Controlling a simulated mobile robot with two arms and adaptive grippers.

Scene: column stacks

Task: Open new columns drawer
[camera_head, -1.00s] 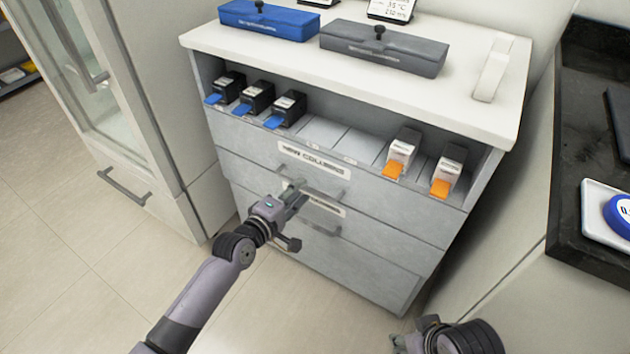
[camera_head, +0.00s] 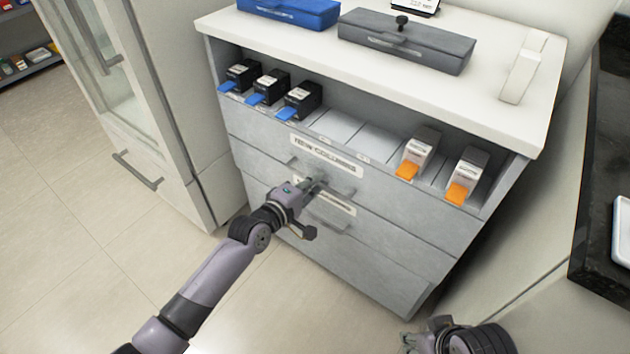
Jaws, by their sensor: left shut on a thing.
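A lower drawer with its own handle (camera_head: 330,222) is below. Black boxes (camera_head: 300,99) and white boxes (camera_head: 418,152) stand on the open shelf above. A tall glass-door cabinet (camera_head: 160,110) is at left, a dark counter (camera_head: 603,180) at right. Floor in front is clear.

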